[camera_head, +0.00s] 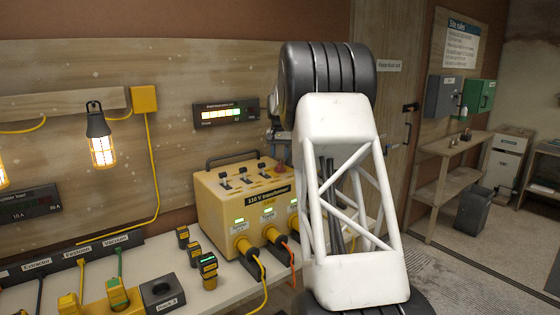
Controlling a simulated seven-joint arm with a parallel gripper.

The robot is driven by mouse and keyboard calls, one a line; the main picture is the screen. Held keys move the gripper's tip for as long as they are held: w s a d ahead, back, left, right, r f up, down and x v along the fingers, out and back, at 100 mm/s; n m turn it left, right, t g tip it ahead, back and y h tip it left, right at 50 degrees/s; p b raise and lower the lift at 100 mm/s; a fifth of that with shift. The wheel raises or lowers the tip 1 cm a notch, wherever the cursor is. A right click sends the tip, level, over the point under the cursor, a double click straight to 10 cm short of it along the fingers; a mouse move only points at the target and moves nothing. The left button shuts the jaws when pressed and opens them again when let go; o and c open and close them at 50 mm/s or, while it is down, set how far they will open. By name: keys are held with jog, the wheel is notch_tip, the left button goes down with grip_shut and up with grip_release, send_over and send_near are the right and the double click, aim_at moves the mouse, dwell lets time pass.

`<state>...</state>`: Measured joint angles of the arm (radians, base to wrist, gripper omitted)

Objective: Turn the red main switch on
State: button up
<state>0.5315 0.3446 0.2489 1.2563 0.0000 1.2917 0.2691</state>
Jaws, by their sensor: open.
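The yellow 110 V transformer (228,207) stands on the bench, with several black toggle switches on its top and lit green displays on its front. A small dull-red part (283,171) shows at its right end, close to my arm; it may be the red main switch, but I cannot tell its position. My white and dark arm hides the area to its right. Part of my gripper (278,136) seems to show at the arm's left edge, above the red part. The fingertips are mostly hidden, and I see nothing held. I cannot tell whether it touches anything.
Yellow plugs and cables (257,262) run from the transformer's front. Several small yellow-black devices (195,255) and a dark dock (162,291) stand on the bench. A lit wall display (226,114) hangs above. A lamp (102,145) hangs left. Shelves (450,150) and a bin (474,211) stand right.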

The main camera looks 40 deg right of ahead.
aim_at(279, 163)
jog(key=shift+r, duration=1.85)
jog(key=shift+s+a+r, duration=0.15)
jog(key=shift+a, duration=0.25)
jog(key=s+a+r+n, duration=0.1)
jog(key=s+a, duration=0.6)
jog(key=a, duration=0.3)
jog(key=s+a+r+n+t, duration=0.1)
jog(key=s+a+r+n, duration=0.1)
jog(key=s+a, duration=0.65)
jog(key=s+a+r+n, duration=0.1)
jog(key=s+a, duration=0.5)
jog(key=a, duration=0.6)
jog(key=s+a+f+n, duration=0.1)
jog(key=s+a+f, duration=0.3)
jog(key=s, duration=0.6)
jog(key=s+a+f+n+t, duration=0.1)
jog(key=s+a+f, duration=0.4)
jog(key=s, duration=0.5)
jog(key=s+a+f+n, duration=0.3)
jog(key=s+a, duration=0.4)
jog(key=s, duration=0.4)
jog(key=shift+a+f+t, duration=0.3)
jog(key=shift+a+f, duration=0.1)
jog(key=shift+f, duration=0.3)
jog(key=shift+s, duration=0.1)
